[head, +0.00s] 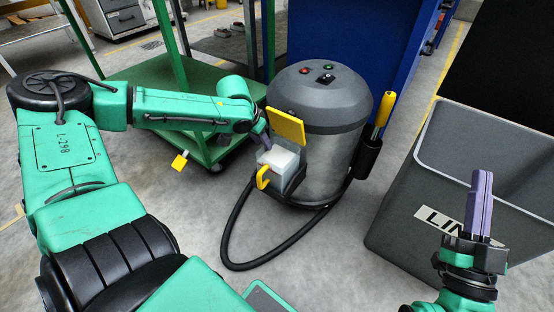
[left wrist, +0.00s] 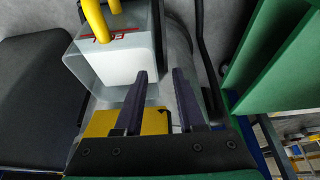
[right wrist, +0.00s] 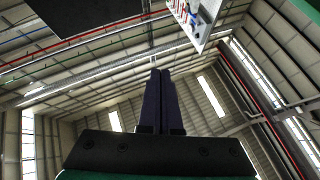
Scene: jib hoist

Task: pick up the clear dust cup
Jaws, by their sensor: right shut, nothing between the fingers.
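The clear dust cup (head: 292,178) is a translucent box with a white block inside and a yellow handle (head: 263,178). It sits low on the front of the grey vacuum drum (head: 325,115), below a raised yellow flap (head: 286,126). My left gripper (head: 264,143) is at the cup's upper left edge. In the left wrist view the left gripper (left wrist: 158,72) is open, with one finger over the cup (left wrist: 88,72) and the other near its side wall. I cannot tell whether they touch. My right gripper (head: 482,174) is shut, empty and pointing up, far from the cup.
A black hose (head: 232,235) loops on the floor before the drum. A yellow-handled tool (head: 383,110) stands in a black holder at its right. A grey bin (head: 430,170) is at the right. A green cart (head: 135,85) stands behind my left arm.

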